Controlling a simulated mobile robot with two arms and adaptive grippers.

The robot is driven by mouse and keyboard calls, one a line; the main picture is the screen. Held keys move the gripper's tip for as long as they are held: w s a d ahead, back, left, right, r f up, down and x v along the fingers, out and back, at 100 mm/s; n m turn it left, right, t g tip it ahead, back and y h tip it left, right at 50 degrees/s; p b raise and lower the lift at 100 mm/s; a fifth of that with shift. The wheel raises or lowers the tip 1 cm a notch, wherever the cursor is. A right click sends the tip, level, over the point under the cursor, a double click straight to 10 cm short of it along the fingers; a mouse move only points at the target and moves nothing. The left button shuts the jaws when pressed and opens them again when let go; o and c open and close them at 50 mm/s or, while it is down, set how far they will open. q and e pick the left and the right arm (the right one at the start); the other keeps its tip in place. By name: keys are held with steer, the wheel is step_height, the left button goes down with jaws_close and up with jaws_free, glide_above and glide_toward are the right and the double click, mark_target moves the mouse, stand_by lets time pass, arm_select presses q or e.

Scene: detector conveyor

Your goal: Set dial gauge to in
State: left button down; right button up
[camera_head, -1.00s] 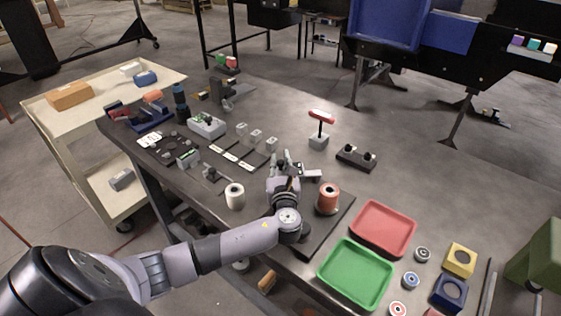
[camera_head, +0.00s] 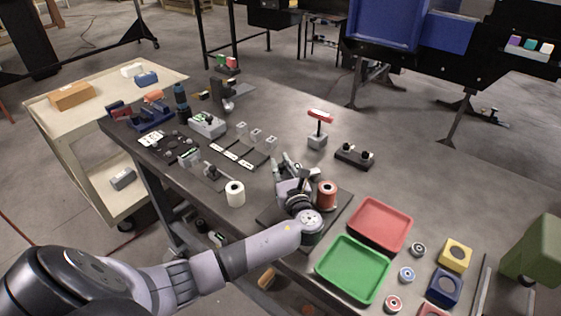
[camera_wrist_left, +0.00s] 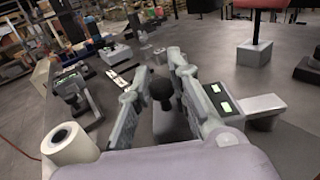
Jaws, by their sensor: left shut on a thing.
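My left gripper (camera_head: 288,170) is over the dark mat between the white spool (camera_head: 235,193) and the orange spool (camera_head: 327,194). In the left wrist view the two grey fingers of the gripper (camera_wrist_left: 160,80) stand on either side of a small dark piece with a rounded top (camera_wrist_left: 160,88), and are shut on it. A grey unit with lit green panels (camera_wrist_left: 222,100) shows just right of the right finger, partly covered by it. I cannot tell for sure which of these is the dial gauge; no setting is readable. My right gripper is not in view.
The red tray (camera_head: 380,222) and green tray (camera_head: 352,268) lie right of my arm. A red-topped T-handle on a grey block (camera_head: 317,141) and a black two-knob box (camera_head: 354,155) stand behind. The table's middle right is bare.

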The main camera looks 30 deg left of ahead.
arm_select(q)
steer(key=shift+s+d+r+n+g+y, duration=0.1)
steer(key=shift+s+d+n+g+y, duration=0.15)
steer(key=shift+d+n+g+y, duration=0.35)
steer(key=shift+s+d+f+n+g+y, duration=0.2)
steer(key=shift+n+g, duration=0.25)
steer(key=shift+g, duration=0.35)
steer(key=shift+s+d+r+n+g+y, duration=0.2)
steer(key=shift+s+d+n+g+y, duration=0.15)
steer(key=shift+n+g+y, duration=0.3)
steer(key=c, duration=1.5)
jaws_free()
steer(key=shift+o, duration=0.2)
steer(key=v, duration=1.2)
steer(key=shift+r, duration=0.1)
